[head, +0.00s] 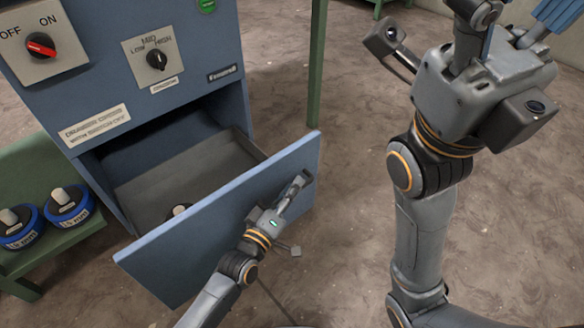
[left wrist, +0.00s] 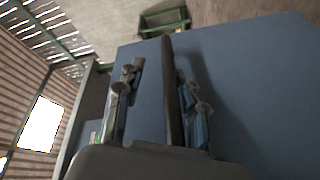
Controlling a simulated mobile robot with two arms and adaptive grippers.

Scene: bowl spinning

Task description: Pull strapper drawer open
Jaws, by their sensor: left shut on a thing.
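The strapper (head: 185,40) is a blue cabinet with switches at the upper left of the head view. Its drawer (head: 200,240) stands well out from the body, and its grey inside shows. My left gripper (head: 297,187) is at the right part of the drawer front, shut on the handle. In the left wrist view the dark handle bar (left wrist: 172,90) runs between the two fingers, against the blue drawer front (left wrist: 255,85). The gripper hides most of the handle in the head view. My right gripper (head: 545,22) is raised at the top right, cut off by the frame edge, away from the drawer.
A red ON/OFF switch (head: 41,45) and a black dial (head: 156,60) are on the cabinet front. A green bench (head: 70,232) at the left holds two blue-and-black round weights (head: 68,205). A small round object (head: 179,210) shows inside the drawer. The brown floor at the right is clear.

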